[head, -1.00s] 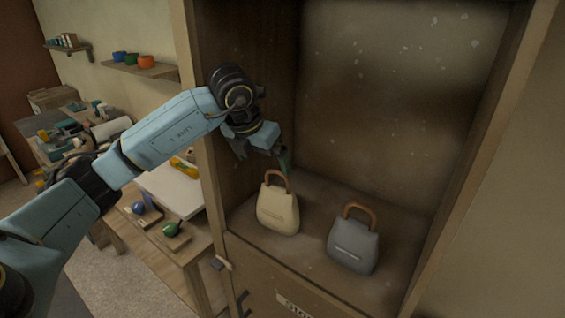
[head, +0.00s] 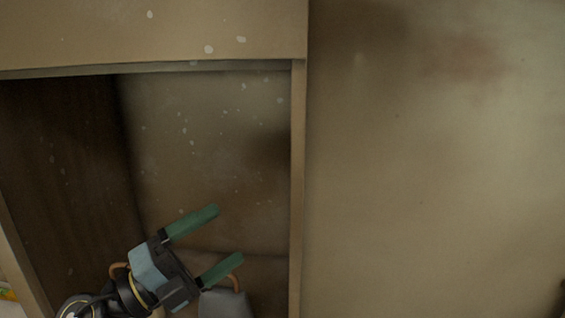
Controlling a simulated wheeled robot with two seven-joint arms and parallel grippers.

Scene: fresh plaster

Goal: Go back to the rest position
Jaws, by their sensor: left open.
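My left gripper (head: 219,238) is in the lower middle of the head view, in front of the cabinet opening. Its two green fingers are spread apart with nothing between them. Behind and below it, the grey bag (head: 225,304) shows only its top and part of its brown handle at the bottom edge. Another brown handle (head: 118,267) shows to the left of the gripper; the bag under it is mostly hidden by my arm. My right gripper is not in view.
The wooden cabinet (head: 298,190) frames the opening, with its top board (head: 150,35) above. A bare plaster wall (head: 430,170) fills the right side. The space right of the gripper looks clear.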

